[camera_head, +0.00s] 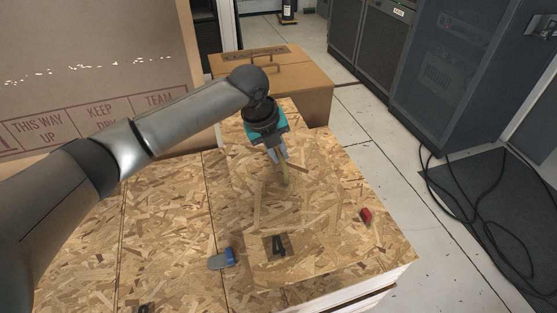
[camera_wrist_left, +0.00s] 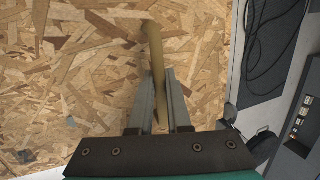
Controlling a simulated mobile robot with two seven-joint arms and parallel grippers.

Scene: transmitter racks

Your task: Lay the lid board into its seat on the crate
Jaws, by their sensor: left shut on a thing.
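I cannot make out a seat for certain. My right gripper is out of view.
A red piece (camera_head: 366,215) and a blue-and-grey piece (camera_head: 222,260) lie on the crate top. A large cardboard box (camera_head: 100,60) stands at the left and a smaller handled box (camera_head: 290,80) behind. Dark racks (camera_head: 440,70) and loose cables (camera_head: 450,200) are at the right.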

